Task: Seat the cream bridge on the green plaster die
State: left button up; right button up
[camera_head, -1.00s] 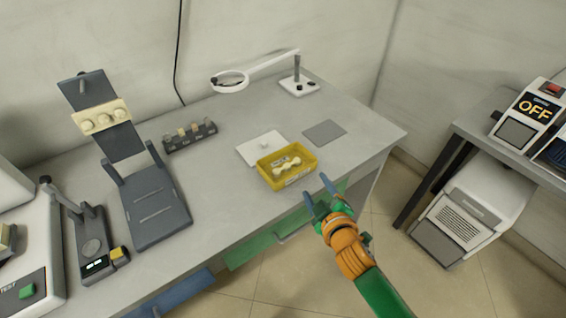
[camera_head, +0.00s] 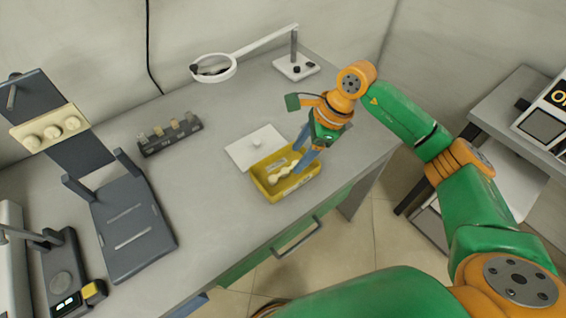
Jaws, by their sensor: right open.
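The cream bridge (camera_head: 282,174), a small lumpy piece, lies in the yellow open box (camera_head: 272,194) on the bench. My right gripper (camera_head: 301,160) points down over the right side of this box, its blue-grey fingers apart at the bridge's right end. I cannot tell whether they touch it. I cannot make out a green plaster die. My left gripper is not in view.
A white lid (camera_head: 240,152) with a knob lies behind the box. A dark rack (camera_head: 158,146) with several small pieces stands farther left. A magnifier lamp (camera_head: 296,68) stands at the back. The bench between stand and box is clear.

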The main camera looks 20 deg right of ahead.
aim_at(286, 171)
jog(key=shift+s+a+f+p, duration=0.15)
jog(key=shift+a+f+p, duration=0.6)
jog(key=shift+a+f, duration=0.35)
jog(key=f, duration=0.1)
jog(key=w+f, duration=0.1)
jog(key=f, duration=0.1)
jog(key=shift+a, duration=0.15)
jog(key=shift+s+r, duration=0.1)
jog(key=shift+s, duration=0.1)
jog(key=c, duration=0.6)
grip_shut()
